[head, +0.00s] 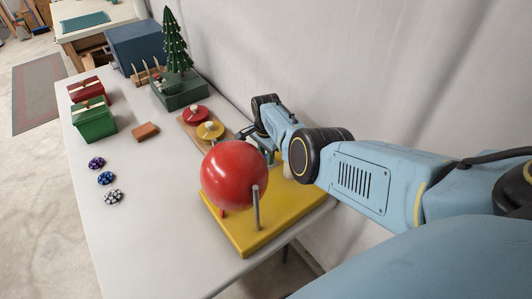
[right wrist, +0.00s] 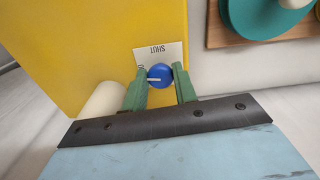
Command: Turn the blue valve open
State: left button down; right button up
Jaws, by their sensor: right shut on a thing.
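The blue valve (right wrist: 159,75) is a small round knob with a white line across it, and the line lies roughly level in the right wrist view. It sits at a white label (right wrist: 158,53) on the yellow base (right wrist: 75,55). The label reads "SHUT", upside down there, and another marking is mostly covered. My right gripper (right wrist: 161,80) has its green fingers closed on both sides of the knob. In the head view my right gripper (head: 264,148) is partly behind the red ball, and the valve is hidden. My left gripper is not in view.
A large red ball (head: 234,175) and a metal post (head: 256,207) stand on the yellow base (head: 250,238). A wooden board (head: 188,128) with coloured discs lies behind it. Boxes and a small tree (head: 175,45) stand farther back. The table's front left is clear.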

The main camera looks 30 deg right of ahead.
jog(key=shift+n, duration=1)
jog(key=o, duration=1)
notch_tip(320, 180, up, 7)
jog(key=p, duration=0.4)
jog(key=shift+f+p, duration=0.2)
jog(key=shift+p, duration=0.15)
jog(key=shift+r+p, duration=0.85)
jog(key=shift+r, duration=2.6)
